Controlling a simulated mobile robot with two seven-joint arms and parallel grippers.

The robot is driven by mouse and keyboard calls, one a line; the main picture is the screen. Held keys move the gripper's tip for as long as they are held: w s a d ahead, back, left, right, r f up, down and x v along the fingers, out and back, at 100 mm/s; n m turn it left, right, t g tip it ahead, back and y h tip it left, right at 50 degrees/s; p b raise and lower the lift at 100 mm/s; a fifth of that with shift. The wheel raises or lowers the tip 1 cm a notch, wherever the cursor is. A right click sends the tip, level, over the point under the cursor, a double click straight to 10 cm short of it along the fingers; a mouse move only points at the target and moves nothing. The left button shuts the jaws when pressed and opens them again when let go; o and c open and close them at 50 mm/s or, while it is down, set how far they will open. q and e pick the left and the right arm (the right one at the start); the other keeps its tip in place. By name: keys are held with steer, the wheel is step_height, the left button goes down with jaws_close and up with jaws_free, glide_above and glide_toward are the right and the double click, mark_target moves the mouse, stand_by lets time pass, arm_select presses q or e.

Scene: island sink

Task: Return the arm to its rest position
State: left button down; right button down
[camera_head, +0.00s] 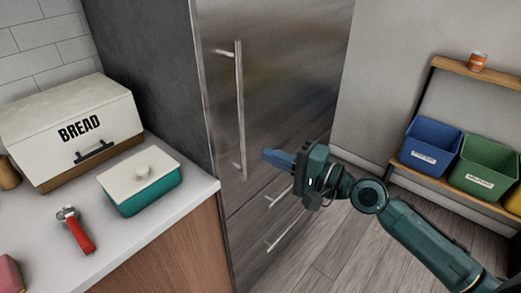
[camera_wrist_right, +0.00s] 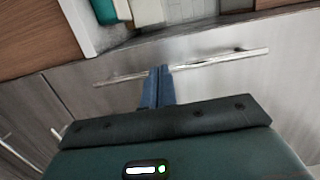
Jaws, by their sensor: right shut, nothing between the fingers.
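My right gripper (camera_head: 270,156) is in front of the steel fridge (camera_head: 285,70), near the lower end of its long vertical door handle (camera_head: 240,110). Its blue fingers are together with nothing between them. In the right wrist view the closed fingers (camera_wrist_right: 158,72) overlap the handle (camera_wrist_right: 215,59) in the picture; I cannot tell whether they touch it. The fridge door looks shut. My right arm reaches in from the lower right. My left gripper is not in view.
The counter (camera_head: 185,204) at left holds a bread box (camera_head: 70,125), a teal butter dish (camera_head: 143,190) and a red-handled can opener (camera_head: 78,235). Blue (camera_head: 430,143) and green (camera_head: 484,166) bins stand on a shelf at right, below a can (camera_head: 477,61). Open floor lies between.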

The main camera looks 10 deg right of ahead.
steer(key=s+a+b+v, duration=0.1)
steer(key=b+v, duration=0.1)
steer(key=v, duration=0.3)
steer(key=s+f+n+h+p, duration=0.1)
steer(key=s+f+n+h, duration=0.4)
steer(key=f, duration=0.8)
steer(key=s+f+n+g+h+p, duration=0.1)
steer(key=s+f+n+h, duration=0.3)
steer(key=s+f, duration=0.5)
step_height(320, 180, down, 5)
steer(key=a+n, duration=0.1)
steer(key=n, duration=0.1)
steer(key=shift+s+n+g+h, duration=0.2)
steer(key=shift+n+g+h, duration=0.1)
steer(key=shift+h, duration=0.1)
